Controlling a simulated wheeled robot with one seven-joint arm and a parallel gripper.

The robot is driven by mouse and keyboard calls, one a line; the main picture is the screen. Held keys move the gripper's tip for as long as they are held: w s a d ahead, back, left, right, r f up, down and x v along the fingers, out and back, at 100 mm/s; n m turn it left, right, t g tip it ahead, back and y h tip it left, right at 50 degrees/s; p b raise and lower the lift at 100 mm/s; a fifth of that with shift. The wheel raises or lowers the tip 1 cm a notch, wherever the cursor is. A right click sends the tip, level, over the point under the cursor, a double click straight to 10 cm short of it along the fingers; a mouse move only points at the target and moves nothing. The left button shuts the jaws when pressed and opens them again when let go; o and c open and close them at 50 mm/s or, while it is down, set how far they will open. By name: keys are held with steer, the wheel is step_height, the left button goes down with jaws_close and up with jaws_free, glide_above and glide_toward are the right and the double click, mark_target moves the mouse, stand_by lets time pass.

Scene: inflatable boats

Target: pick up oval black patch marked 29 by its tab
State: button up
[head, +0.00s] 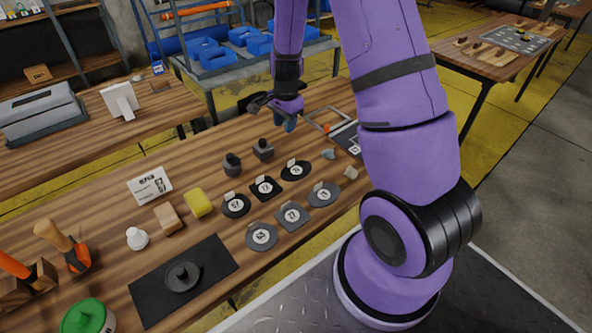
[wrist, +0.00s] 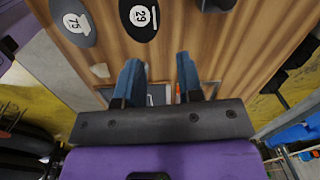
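The oval black patch marked 29 (wrist: 139,24) lies flat on the wooden table, cut off by the top edge of the wrist view. A thin pale strip, which looks like its tab, shows beside its white number disc. In the head view I take it to be the black oval (head: 284,174) at the far right end of the black row; its number is too small to read there. My gripper (wrist: 158,82) is open, with two blue fingers apart and nothing between them. In the head view my gripper (head: 288,124) hangs above the table beyond the patch.
A grey patch marked 75 (wrist: 72,35) lies beside it. Other black and grey patches (head: 262,238) are close by. A framed tray (head: 345,137) lies near my gripper. A black mat (head: 217,256) lies at the front.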

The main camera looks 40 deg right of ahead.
steer(key=m, duration=0.2)
glide_above(296, 168)
steer(key=w, duration=0.2)
step_height(296, 168, down, 6)
steer(key=shift+g, duration=0.3)
steer(key=shift+a+f, duration=0.2)
steer(key=shift+f, duration=4.95)
jaws_close()
